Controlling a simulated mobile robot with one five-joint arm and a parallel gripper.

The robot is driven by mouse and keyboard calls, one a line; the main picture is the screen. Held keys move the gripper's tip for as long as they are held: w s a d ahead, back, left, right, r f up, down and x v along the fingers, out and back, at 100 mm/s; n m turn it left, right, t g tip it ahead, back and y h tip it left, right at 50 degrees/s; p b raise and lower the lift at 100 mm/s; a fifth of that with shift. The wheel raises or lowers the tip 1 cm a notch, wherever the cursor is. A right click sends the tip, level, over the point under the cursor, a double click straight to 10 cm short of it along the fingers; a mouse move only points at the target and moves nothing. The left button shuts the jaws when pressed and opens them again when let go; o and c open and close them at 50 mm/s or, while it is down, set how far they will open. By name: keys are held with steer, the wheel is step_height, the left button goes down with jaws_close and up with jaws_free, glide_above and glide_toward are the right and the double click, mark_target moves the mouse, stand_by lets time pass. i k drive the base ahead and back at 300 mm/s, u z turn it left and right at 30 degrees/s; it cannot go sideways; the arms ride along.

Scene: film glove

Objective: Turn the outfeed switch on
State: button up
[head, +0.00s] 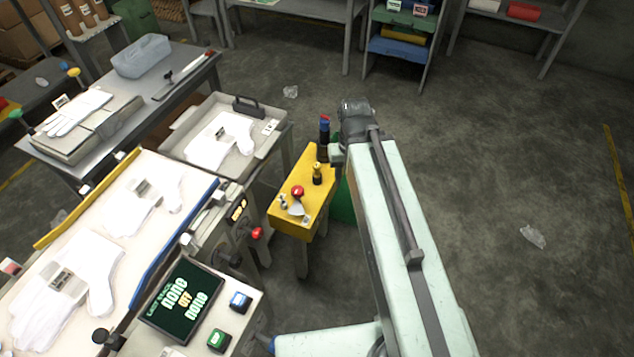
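A yellow control box (281,218) stands on legs right of the conveyor. On its top are a red mushroom button (297,191), a small silver lever (283,201) and a black and yellow upright control (317,174). No label reads clearly, so I cannot tell which control is the outfeed switch or whether it is on. My gripper (335,152) is at the far end of my pale green arm, by the box's far right edge. Its fingers are mostly hidden. A dark upright piece with blue and red on top (324,130) shows beside it; I cannot tell whether they touch.
A dark screen (178,300) sits by a blue button (240,300) and a green button (217,339). White gloves (62,290) lie on the conveyor, and another (220,140) lies on a grey tray. Clear plastic scraps (533,237) lie on the open floor at right.

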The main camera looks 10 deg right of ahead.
mark_target(297, 192)
steer(key=z, duration=0.25)
steer(key=k, duration=1.3)
steer(key=u, duration=0.5)
steer(key=i, duration=1)
steer(key=z, duration=0.1)
